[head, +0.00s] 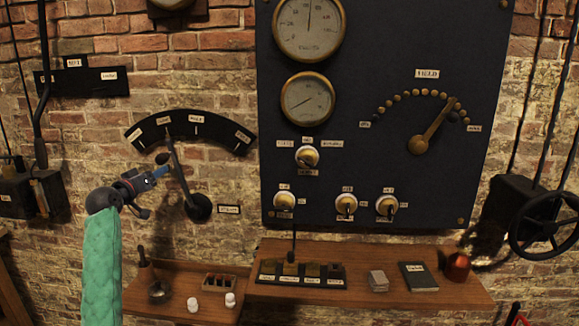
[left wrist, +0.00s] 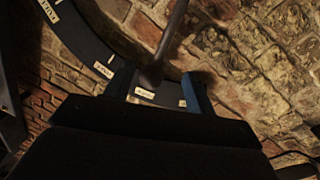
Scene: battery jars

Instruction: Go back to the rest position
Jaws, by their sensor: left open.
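My left gripper (head: 158,174) is in front of the brick wall, beside the upper end of a dark lever (head: 181,180) that pivots below a curved black scale (head: 190,124). In the left wrist view the two fingers of my left gripper (left wrist: 155,93) stand apart. The dark end of the lever (left wrist: 153,74) appears between or just beyond them; I cannot tell whether they touch it. The lever leans up and left in the head view. My right gripper is not in view.
A dark panel (head: 390,150) with gauges, knobs and a brass pointer fills the centre right. Below it, a wooden shelf (head: 460,290) holds a dark book and small items; a lower shelf (head: 140,298) holds white jars. A handwheel (head: 545,225) is at the right.

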